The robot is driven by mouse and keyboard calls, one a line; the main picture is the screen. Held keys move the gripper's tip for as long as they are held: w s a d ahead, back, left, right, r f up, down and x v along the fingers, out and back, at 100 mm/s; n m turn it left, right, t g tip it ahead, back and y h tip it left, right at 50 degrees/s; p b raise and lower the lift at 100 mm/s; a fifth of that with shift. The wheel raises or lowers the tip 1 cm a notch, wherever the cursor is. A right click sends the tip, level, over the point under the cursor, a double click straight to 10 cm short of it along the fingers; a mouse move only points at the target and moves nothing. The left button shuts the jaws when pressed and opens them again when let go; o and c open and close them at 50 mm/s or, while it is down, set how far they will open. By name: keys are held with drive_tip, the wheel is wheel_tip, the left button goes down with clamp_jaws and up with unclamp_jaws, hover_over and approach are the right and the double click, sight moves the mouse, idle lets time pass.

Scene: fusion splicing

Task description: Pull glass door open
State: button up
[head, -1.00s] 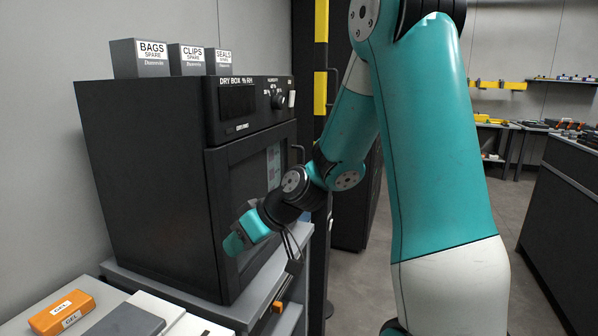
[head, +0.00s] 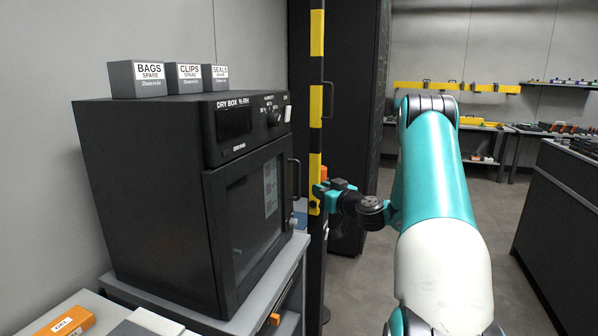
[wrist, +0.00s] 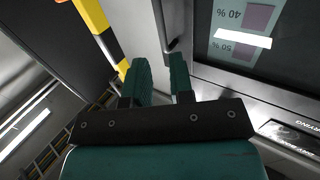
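The glass door (head: 250,215) on the front of the dark dry box is shut. Its dark vertical handle (head: 296,180) is on the right edge of the door. In the wrist view the door (wrist: 290,50) fills the right side, and the handle (wrist: 163,22) lies ahead of the fingertips. My gripper (head: 320,197) is to the right of the handle in the head view, with its teal fingers pointing left. In the wrist view my gripper (wrist: 158,70) is open, with an empty gap between its fingers. The handle appears apart from the fingers, though the exact depth is hard to tell.
A yellow-and-black striped post (head: 317,100) stands close behind my gripper. Boxes marked BAGS (head: 137,78), CLIPS (head: 186,78) and SEALS (head: 216,78) sit on the dry box. A grey stand (head: 255,310) supports it. Open floor (head: 500,215) lies to the right.

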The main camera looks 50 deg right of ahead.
drive_tip(key=p, duration=0.4)
hover_over(299, 196)
drive_tip(key=shift+w+d, duration=0.2)
clamp_jaws()
